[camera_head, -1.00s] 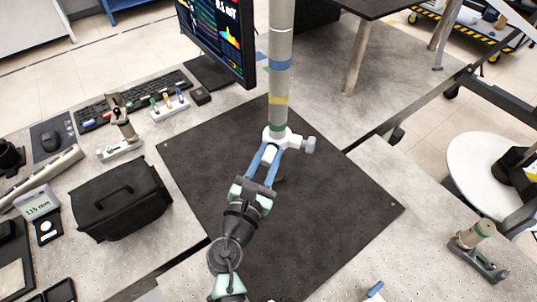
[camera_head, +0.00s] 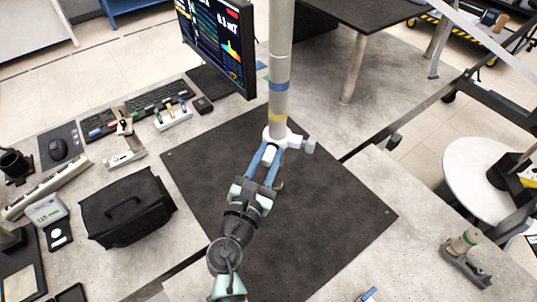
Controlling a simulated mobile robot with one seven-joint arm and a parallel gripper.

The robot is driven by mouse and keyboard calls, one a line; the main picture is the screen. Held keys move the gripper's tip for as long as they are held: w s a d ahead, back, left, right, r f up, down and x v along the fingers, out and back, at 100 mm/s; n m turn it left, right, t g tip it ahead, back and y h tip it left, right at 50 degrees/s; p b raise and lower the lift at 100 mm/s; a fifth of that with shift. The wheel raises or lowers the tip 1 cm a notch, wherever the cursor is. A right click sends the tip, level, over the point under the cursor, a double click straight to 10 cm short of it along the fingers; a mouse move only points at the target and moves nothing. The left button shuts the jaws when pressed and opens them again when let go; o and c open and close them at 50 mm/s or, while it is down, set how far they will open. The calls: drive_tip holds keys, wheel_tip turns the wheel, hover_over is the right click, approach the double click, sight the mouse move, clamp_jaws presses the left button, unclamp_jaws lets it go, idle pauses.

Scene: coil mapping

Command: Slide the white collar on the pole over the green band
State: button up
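The pole (camera_head: 280,60) stands upright on a dark mat, with a blue band (camera_head: 279,86) and, lower down, a yellow band (camera_head: 277,117). The white collar (camera_head: 280,134) rings the pole just below the yellow band, with a knob (camera_head: 309,145) on its right. The green band is not visible now; the collar sits where it showed, but I cannot tell whether it is fully covered. My gripper (camera_head: 270,150) has its blue fingers closed on the near side of the collar.
The monitor (camera_head: 221,40) stands close to the left of the pole. A black bag (camera_head: 125,207) lies left of my arm. The dark mat (camera_head: 330,215) is clear to the right. A small post with a green band (camera_head: 466,240) stands at the right.

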drive_tip(key=o, duration=0.4)
drive_tip(key=b+v, duration=0.2)
drive_tip(key=v, duration=1.1)
